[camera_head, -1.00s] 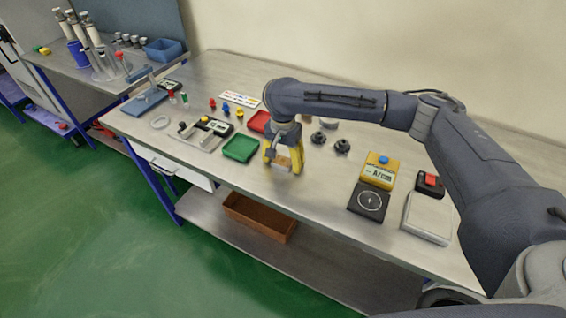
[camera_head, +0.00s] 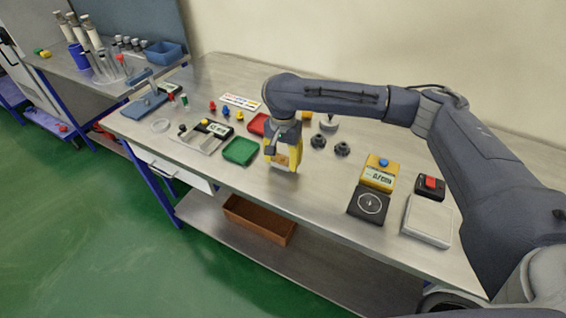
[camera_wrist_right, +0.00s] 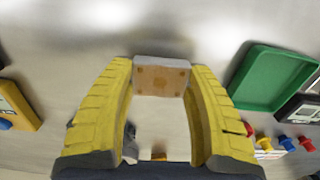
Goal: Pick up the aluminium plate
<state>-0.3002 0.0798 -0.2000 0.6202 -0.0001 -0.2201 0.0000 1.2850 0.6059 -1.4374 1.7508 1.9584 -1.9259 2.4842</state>
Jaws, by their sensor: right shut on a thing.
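The plate (camera_wrist_right: 161,78) is a small block with a silvery edge and a brownish face with darker spots at its corners. My right gripper (camera_head: 283,163), with yellow fingers, is shut on it, one fingertip at each side in the right wrist view. In the head view the plate shows as a small tan patch between the fingers, low over the bench near its front edge. I cannot tell whether it touches the bench top. My left gripper is not in view.
A green tray (camera_head: 240,151) and a red tray (camera_head: 257,124) lie left of the gripper. Two dark knobs (camera_head: 319,141) stand to the right. Further right are a yellow meter (camera_head: 378,172), a black pad (camera_head: 369,205) and a white pad (camera_head: 428,221). The bench front edge is close.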

